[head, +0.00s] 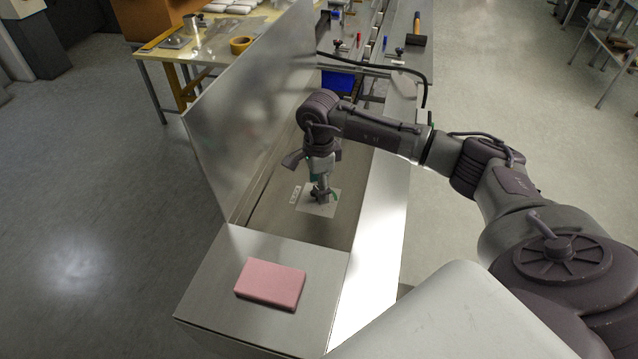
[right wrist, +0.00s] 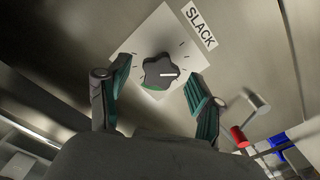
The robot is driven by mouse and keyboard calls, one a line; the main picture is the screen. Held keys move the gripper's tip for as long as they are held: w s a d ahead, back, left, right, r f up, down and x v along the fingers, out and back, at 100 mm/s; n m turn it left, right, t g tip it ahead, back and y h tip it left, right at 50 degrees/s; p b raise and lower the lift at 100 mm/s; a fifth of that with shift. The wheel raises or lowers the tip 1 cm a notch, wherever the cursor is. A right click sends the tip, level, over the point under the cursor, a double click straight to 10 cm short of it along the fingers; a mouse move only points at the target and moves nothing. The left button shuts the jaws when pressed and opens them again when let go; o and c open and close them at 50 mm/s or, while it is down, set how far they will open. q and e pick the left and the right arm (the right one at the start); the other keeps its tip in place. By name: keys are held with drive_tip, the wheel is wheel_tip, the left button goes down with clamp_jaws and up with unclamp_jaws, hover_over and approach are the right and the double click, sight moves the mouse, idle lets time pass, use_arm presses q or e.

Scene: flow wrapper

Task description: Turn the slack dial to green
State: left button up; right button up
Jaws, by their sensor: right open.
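The slack dial is a dark lobed knob (right wrist: 160,70) on a pale square plate (right wrist: 143,43), with a "SLACK" label (right wrist: 199,25) beside it in the right wrist view. A white pointer line on the knob points right in that view. A green mark (right wrist: 153,87) shows at the knob's lower-left edge. My right gripper (right wrist: 158,73) is open, with one green-padded finger on each side of the knob and visible gaps between. In the head view the right gripper (head: 321,191) points down over the plate (head: 318,208), hiding most of the knob. My left gripper is not in view.
The dial sits in a recessed metal bay beside a tall raised panel (head: 250,110). A pink block (head: 270,283) lies on the machine's near top. A table with yellow tape (head: 241,45) stands behind. A red-ended part (right wrist: 238,136) is right of the gripper in the wrist view.

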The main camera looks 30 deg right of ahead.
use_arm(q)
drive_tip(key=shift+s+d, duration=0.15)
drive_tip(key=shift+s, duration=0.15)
use_arm(e)
drive_tip(key=shift+f, duration=0.2)
drive_tip(key=shift+c, duration=0.3)
drive_tip(key=c, duration=1.1)
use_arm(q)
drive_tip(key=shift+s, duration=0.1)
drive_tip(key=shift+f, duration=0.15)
use_arm(e)
drive_tip(key=m+b, duration=0.1)
drive_tip(key=m, duration=0.3)
drive_tip(key=shift+m, duration=0.4)
drive_tip(key=m+b, duration=0.1)
drive_tip(key=m, duration=0.4)
drive_tip(key=shift+m, duration=0.3)
drive_tip(key=m, duration=0.5)
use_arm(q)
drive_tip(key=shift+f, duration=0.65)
use_arm(e)
drive_tip(key=m, duration=0.5)
drive_tip(key=shift+m, duration=0.3)
